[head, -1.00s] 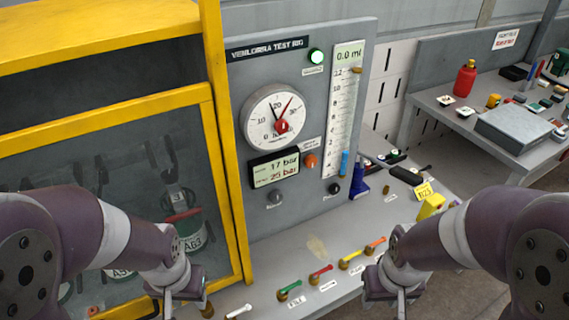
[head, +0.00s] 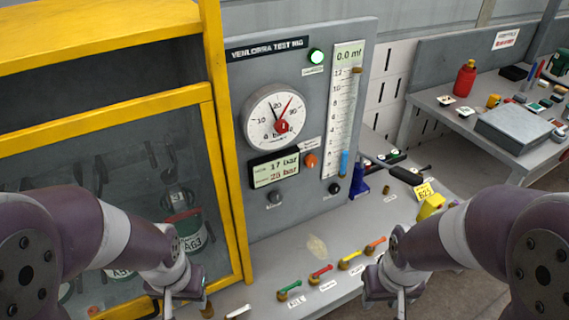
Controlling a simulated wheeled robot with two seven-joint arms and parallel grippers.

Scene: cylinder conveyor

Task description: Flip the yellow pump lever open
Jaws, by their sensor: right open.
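The yellow lever (head: 350,260) is on the grey bench in a slanting row of small coloured levers, between the red lever (head: 320,273) and the orange lever (head: 375,246). Its handle slants up to the right, and a small white label lies by it. My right gripper (head: 398,300) is at the lower edge, nearer than the lever and to its right, apart from it. It is open and nothing shows in it. My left gripper (head: 180,303) is low in front of the yellow-framed cabinet, well left of the lever; its fingertips are too unclear to read.
A green lever (head: 290,289) and a white lever (head: 238,311) continue the row to the left. The grey gauge panel (head: 300,200) stands behind. A yellow-framed cabinet (head: 232,180) is at left.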

